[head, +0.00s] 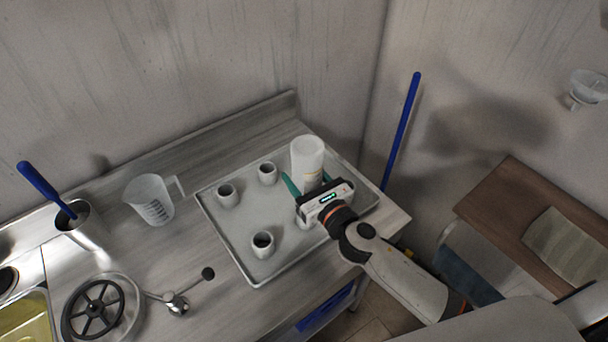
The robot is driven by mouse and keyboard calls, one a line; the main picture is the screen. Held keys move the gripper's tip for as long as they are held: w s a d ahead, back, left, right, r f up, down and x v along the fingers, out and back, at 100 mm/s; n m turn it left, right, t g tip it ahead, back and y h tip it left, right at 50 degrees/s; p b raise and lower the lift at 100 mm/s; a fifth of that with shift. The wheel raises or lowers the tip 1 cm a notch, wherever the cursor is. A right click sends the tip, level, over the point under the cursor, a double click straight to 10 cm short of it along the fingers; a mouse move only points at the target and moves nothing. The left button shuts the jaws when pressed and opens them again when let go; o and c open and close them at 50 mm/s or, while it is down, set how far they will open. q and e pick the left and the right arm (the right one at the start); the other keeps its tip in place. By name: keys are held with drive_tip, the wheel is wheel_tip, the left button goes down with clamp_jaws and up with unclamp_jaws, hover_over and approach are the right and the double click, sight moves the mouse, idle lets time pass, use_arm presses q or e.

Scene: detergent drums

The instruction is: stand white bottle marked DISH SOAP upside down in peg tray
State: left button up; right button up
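The white bottle (307,156) stands upright in line, its broad flat end up, at the back right of the grey peg tray (232,243). Faint lettering shows low on its side, too small to read. My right gripper (307,180) reaches in from the right, with one teal finger on each side of the bottle. I cannot tell whether the fingers press on it or stand slightly apart. The bottle's lower end is hidden behind the gripper, so its seating is unclear. My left gripper is not in view.
Several short white cups, such as one at the tray's front (263,244), stand in the tray. A measuring jug (150,200) is left of it. A handwheel (94,308) and a lever valve (177,303) lie nearer. A blue pole (402,130) leans behind right.

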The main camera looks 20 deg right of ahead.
drive_tip(key=shift+f+b, duration=1.85)
drive_tip(key=shift+f, duration=0.35)
drive_tip(key=o, duration=1.1)
drive_tip(key=shift+c, duration=0.2)
drive_tip(key=b+v, duration=0.3)
drive_tip(key=v, duration=0.9)
